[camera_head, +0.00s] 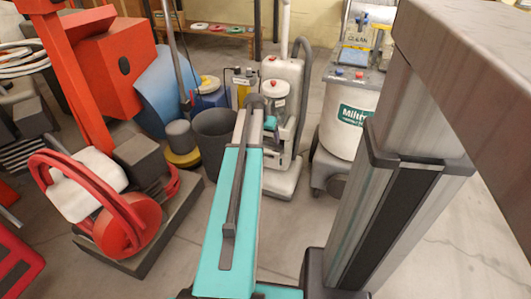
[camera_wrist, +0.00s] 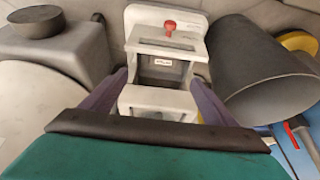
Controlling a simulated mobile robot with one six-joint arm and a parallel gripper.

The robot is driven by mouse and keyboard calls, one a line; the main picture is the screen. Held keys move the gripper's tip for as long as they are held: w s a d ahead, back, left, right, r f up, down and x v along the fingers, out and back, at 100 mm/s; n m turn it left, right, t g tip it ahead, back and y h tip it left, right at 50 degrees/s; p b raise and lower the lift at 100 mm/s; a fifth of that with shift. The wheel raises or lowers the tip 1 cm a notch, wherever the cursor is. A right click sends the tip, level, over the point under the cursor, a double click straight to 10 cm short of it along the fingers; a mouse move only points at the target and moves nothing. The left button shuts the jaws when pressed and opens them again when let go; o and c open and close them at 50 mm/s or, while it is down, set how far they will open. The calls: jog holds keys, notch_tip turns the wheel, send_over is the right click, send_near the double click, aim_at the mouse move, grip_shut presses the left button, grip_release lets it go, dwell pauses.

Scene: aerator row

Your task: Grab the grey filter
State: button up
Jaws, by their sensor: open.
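My gripper (camera_wrist: 160,82) shows in the wrist view as two purple-grey fingers, spread apart and empty. Between and beyond them stands a pale grey-white unit (camera_wrist: 168,30) with a red knob and a small label on a grey panel. I cannot tell for sure which thing is the grey filter. A grey box (camera_wrist: 75,50) with a dark round cap is left of the fingers. A dark grey, open-topped bucket (camera_wrist: 262,68) is to their right. The bucket (camera_head: 211,134) also shows in the head view, beside my teal arm, which hides part of the floor.
A red machine (camera_head: 125,225) on a dark base stands at left. A white upright cleaner (camera_head: 287,75) and a white drum machine (camera_head: 345,115) stand close behind my arm. A blue bin (camera_head: 165,85) stands beyond the bucket. Bare floor (camera_head: 450,245) is free at lower right.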

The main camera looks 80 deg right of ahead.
jog(key=shift+w, duration=0.15)
jog(key=shift+d+f, duration=0.15)
jog(key=shift+f, duration=0.4)
jog(key=b+x, duration=0.3)
jog(key=x, duration=0.4)
jog(key=shift+d+f, duration=0.15)
jog(key=shift+f, duration=0.1)
